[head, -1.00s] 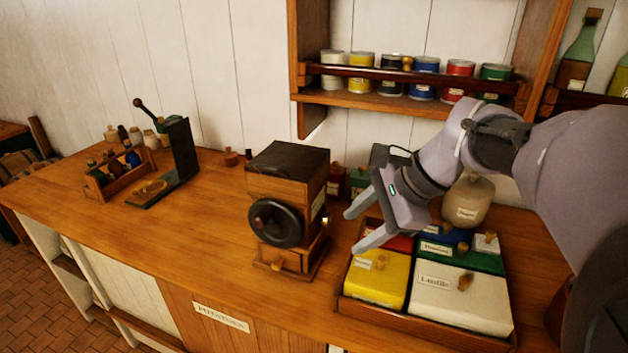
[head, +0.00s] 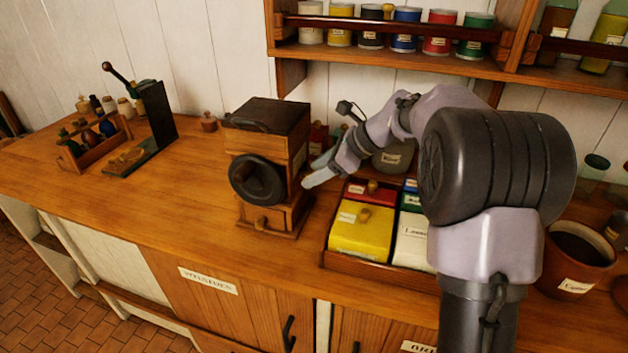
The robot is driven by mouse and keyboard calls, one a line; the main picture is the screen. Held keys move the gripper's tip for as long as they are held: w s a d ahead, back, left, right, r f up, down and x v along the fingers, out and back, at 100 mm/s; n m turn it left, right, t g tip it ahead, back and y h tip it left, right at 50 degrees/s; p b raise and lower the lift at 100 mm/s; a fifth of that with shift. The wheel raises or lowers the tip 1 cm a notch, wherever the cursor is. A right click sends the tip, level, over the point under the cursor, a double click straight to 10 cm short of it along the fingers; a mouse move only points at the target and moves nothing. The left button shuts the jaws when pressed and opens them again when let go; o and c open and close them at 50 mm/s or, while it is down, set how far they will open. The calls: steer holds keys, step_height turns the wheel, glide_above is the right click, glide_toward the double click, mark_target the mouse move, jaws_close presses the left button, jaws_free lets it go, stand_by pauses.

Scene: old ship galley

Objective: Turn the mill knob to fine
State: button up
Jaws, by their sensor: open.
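The mill (head: 268,165) is a wooden box with a dark top, standing on the counter. Its front carries a round black wheel (head: 257,179) above a small drawer (head: 263,219) with a wooden knob. I cannot make out a setting knob or a fine mark; part of the right side is behind my gripper. My gripper (head: 316,172) is open beside the mill's right side, its fingers pointing left toward it. I cannot tell whether a fingertip touches the mill.
A tray of coloured boxes, with a yellow box (head: 362,232), stands right of the mill. Behind are jars and a shelf (head: 390,52) of tins. A brown pot (head: 577,257) is at the right. A bottle rack (head: 92,143) and dark stand (head: 155,125) are left. Counter left of the mill is clear.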

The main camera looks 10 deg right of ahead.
steer(key=shift+w+a+f, duration=0.2)
steer(key=shift+a+f, duration=0.1)
jaws_close()
steer(key=shift+s+a+f+n+t+h+b, duration=0.15)
steer(key=shift+n+t+h+b, duration=0.5)
steer(key=shift+n+t, duration=0.8)
steer(key=shift+s+a+f+n+t+h+b, duration=0.1)
steer(key=shift+s+f+n+t+h+b, duration=0.2)
steer(key=shift+n+t+b, duration=1.15)
steer(key=shift+s+a+f+n+t+h+b, duration=0.15)
steer(key=shift+n+t+h, duration=0.4)
steer(key=shift+t, duration=1.75)
steer(key=shift+d, duration=0.1)
